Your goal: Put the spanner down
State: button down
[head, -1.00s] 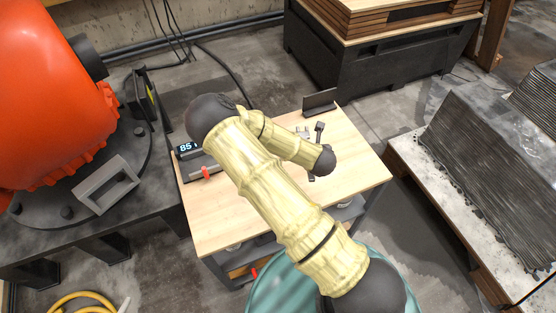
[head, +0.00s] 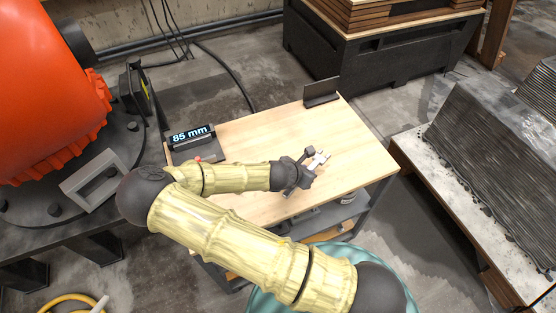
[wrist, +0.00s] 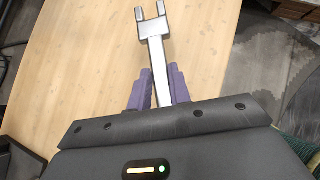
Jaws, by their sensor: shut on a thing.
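The spanner (wrist: 155,55) is a grey metal tool with a forked open end, which points up and away in the wrist view. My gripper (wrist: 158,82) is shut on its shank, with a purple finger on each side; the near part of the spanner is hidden. In the head view my gripper (head: 306,171) is over the middle right of the wooden table (head: 245,216), and a pale bit of the spanner (head: 319,160) shows beside it. I cannot tell whether the spanner touches the tabletop.
A display reading "85 mm" (head: 191,136) stands at the table's back left, with a small red part by it. A dark angled plate (head: 321,91) stands at the back corner. The tabletop is bare around my gripper. An orange machine (head: 45,90) is at left.

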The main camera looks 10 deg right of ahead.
jog(key=shift+r+m+g+h+b, duration=0.15)
jog(key=shift+m+g+h+b, duration=0.4)
jog(key=shift+m+b, duration=0.6)
jog(key=shift+d+r+m+g+b, duration=0.15)
jog(key=shift+r+m+g+b, duration=0.1)
jog(key=shift+r+m+b, duration=0.2)
jog(key=r+b, duration=0.1)
jog(key=r+m+g+b, duration=0.1)
jog(key=r+h, duration=0.1)
jog(key=shift+w+d+m+b, duration=0.3)
jog(key=shift+w+m+b, duration=0.05)
jog(key=shift+m+b, duration=0.05)
jog(key=shift+r+g, duration=0.4)
jog(key=shift+r, duration=0.35)
notch_tip(320, 180, down, 6)
jog(key=shift+r+b, duration=0.1)
jog(key=shift+b, duration=0.3)
